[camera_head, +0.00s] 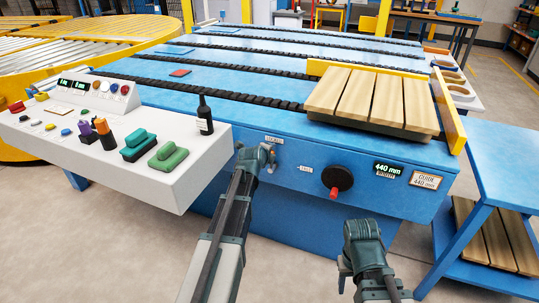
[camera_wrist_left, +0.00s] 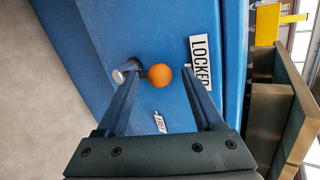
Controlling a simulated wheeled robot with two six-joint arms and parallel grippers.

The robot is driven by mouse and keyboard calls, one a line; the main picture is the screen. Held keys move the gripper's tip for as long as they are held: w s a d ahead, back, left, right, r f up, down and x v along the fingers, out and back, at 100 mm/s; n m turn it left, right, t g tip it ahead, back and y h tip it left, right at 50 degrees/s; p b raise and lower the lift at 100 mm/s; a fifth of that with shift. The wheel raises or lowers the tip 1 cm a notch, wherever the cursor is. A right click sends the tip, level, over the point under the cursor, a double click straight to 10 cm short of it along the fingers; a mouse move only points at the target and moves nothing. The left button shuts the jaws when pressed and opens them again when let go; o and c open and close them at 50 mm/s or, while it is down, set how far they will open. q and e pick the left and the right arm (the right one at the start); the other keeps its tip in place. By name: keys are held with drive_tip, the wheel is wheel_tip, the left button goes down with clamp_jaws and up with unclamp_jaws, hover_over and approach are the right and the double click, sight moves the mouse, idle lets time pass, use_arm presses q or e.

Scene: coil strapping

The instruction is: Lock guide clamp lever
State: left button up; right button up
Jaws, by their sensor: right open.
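The guide clamp lever's orange ball knob (camera_wrist_left: 160,75) shows in the left wrist view in front of the blue machine front. My left gripper (camera_wrist_left: 162,68) is open, with its fingers on either side of the knob and a clear gap at the right finger. A grey round end (camera_wrist_left: 119,76) shows by the left finger. In the head view my left gripper (camera_head: 262,158) is at the front panel and hides the lever. My right gripper (camera_head: 362,235) is open and apart from the panel.
A black dial with a red handle (camera_head: 337,181) sits right of the lever, beside a 440 mm display (camera_head: 389,170). Wooden boards (camera_head: 370,100) lie on the blue table against a yellow guide (camera_head: 449,110). A white control console (camera_head: 130,130) with a dark bottle (camera_head: 204,115) stands left.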

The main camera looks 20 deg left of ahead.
use_arm(q)
drive_tip(key=p+v, duration=0.7)
drive_tip(key=v, duration=0.6)
drive_tip(key=shift+s+r, duration=0.15)
drive_tip(key=shift+s, duration=0.25)
